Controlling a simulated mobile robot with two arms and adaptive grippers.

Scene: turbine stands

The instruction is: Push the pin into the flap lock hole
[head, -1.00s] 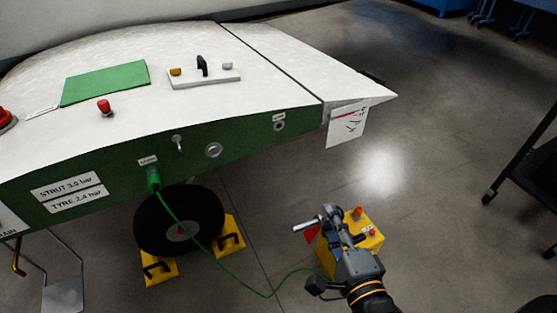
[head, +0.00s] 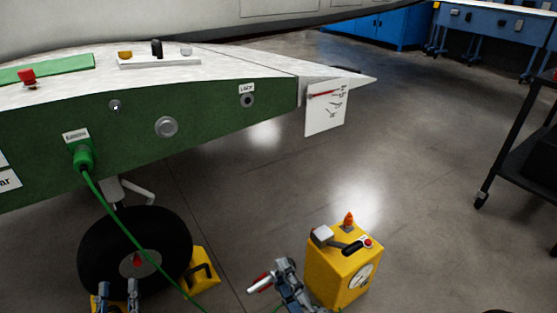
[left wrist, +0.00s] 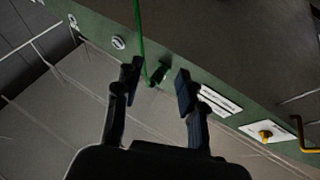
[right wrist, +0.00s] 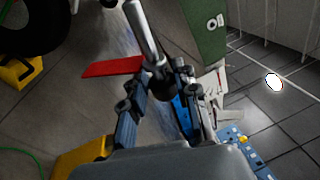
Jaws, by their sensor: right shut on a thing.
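The flap lock hole (head: 247,100) is a dark hole in a metal ring under a small label. It sits in the green side panel, near its right end. My right gripper (head: 286,272) is shut on the pin (right wrist: 142,30), a silver rod with a red flag. In the head view the pin (head: 252,288) points left, well below the hole and apart from it. A ringed hole also shows at the top right of the right wrist view (right wrist: 212,23). My left gripper (head: 118,290) is open and empty, low at the left; its spread fingers show in the left wrist view (left wrist: 158,85).
A green plug (head: 83,157) with a hanging cable is in the panel. A black wheel (head: 130,240) with yellow chocks (head: 203,275) stands below. A yellow box (head: 340,275) stands right of my right gripper. A white card (head: 326,108) hangs right of the hole.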

